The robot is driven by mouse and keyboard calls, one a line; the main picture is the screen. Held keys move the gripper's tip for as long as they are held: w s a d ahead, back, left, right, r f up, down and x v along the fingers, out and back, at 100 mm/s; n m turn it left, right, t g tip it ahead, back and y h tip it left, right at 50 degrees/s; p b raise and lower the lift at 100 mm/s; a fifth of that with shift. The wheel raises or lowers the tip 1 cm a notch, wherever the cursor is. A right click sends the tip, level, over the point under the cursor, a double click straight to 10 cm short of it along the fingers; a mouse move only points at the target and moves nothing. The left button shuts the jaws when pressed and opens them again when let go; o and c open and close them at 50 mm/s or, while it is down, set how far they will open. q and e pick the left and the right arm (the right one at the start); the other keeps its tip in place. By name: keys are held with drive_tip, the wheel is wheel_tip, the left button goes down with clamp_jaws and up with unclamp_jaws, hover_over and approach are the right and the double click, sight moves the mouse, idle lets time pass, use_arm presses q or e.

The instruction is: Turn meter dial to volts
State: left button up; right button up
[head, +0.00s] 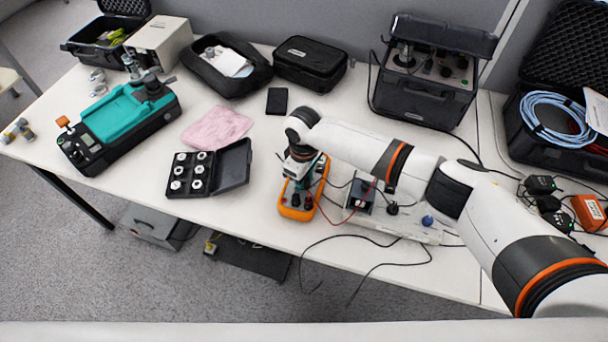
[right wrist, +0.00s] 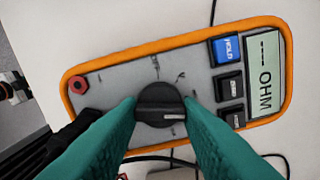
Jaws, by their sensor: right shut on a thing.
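The meter (head: 296,213) is a grey multimeter with an orange rim, lying near the table's front edge. It fills much of the right wrist view (right wrist: 110,85). Its display (right wrist: 265,78) shows dashes and OHM. The black round dial (right wrist: 160,98) has a white pointer mark towards the right of that picture. My right gripper (right wrist: 160,112) has its teal fingers on both sides of the dial and is shut on it. In the head view the right arm hides most of the meter's upper part. My left gripper is not in view.
Black leads run from the meter area past the front edge. A small test rig (head: 395,222) stands just right of the meter. An open black case of weights (head: 190,172) and a pink cloth (head: 217,128) lie to the left. A black instrument case (head: 425,95) stands behind.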

drive_tip(key=shift+r+n, duration=0.1)
drive_tip(key=shift+n, duration=1.2)
drive_tip(key=o, duration=1)
drive_tip(key=shift+c, duration=0.2)
wheel_tip(320, 180, up, 12)
drive_tip(key=shift+b, duration=0.35)
